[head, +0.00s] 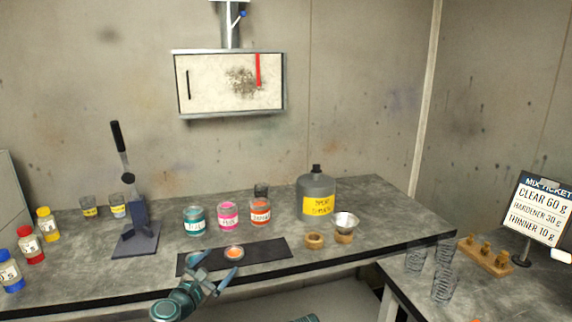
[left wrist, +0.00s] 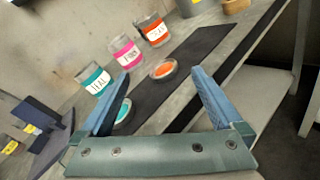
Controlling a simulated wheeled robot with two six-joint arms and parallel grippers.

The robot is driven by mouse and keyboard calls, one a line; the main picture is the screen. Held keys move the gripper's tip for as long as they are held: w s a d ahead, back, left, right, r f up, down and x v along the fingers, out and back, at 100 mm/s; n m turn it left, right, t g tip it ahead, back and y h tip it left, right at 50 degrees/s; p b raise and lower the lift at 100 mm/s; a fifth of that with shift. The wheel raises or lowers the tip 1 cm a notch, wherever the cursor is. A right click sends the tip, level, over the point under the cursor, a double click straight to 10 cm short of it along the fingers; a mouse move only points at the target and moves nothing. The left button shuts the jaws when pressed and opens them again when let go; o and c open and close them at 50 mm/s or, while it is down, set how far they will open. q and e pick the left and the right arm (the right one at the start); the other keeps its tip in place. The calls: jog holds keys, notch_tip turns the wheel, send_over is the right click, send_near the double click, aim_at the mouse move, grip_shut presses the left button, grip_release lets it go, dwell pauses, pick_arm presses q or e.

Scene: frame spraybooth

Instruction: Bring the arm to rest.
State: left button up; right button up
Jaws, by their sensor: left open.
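My left gripper (head: 215,270) is open and empty at the front edge of the workbench. In the left wrist view its two blue fingers (left wrist: 160,74) are spread wide with nothing between them. An orange-topped disc (head: 234,253) lies on the dark mat (head: 270,251), just beyond the fingers. A teal disc (left wrist: 123,110) lies near one finger in the left wrist view. The fingers partly cover it in the head view. My right gripper's fingers do not show.
Teal (head: 194,221), pink (head: 228,216) and orange (head: 260,212) jars stand behind the mat. A lever press (head: 136,238) stands left. A grey canister (head: 316,193) and a metal cup (head: 346,222) stand right. Clear cups (head: 443,286) stand on the right-hand table.

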pick_arm(q)
jog(key=d+f+m+g, duration=0.1)
jog(key=m, duration=0.1)
jog(key=s+d+f+m+g+h, duration=0.1)
jog(key=d+f+m, duration=0.1)
jog(key=m, duration=0.1)
jog(key=s+d+f+m+g, duration=0.1)
jog(key=d+f+m, duration=0.1)
jog(key=shift+s+d+m+g+h, duration=0.1)
jog(key=shift+d+m+g+h, duration=0.05)
jog(key=shift+m+g+h, duration=0.2)
jog(key=s+d+f+m+g+y, duration=0.25)
jog(key=s+f+m+g, duration=0.55)
jog(key=f+m, duration=0.4)
jog(key=s+a+f+m+g+y, duration=0.3)
jog(key=s+a+m+g+y, duration=0.15)
jog(key=s+m, duration=0.35)
jog(key=s+d+m+y, duration=0.1)
jog(key=s+d+m, duration=0.4)
jog(key=d, duration=0.5)
notch_tip(320, 180, up, 14)
jog(key=n+p, duration=0.1)
jog(key=p, duration=1.2)
jog(key=shift+s+a, duration=0.25)
jog(key=shift+s, duration=0.05)
jog(key=shift+n, duration=0.25)
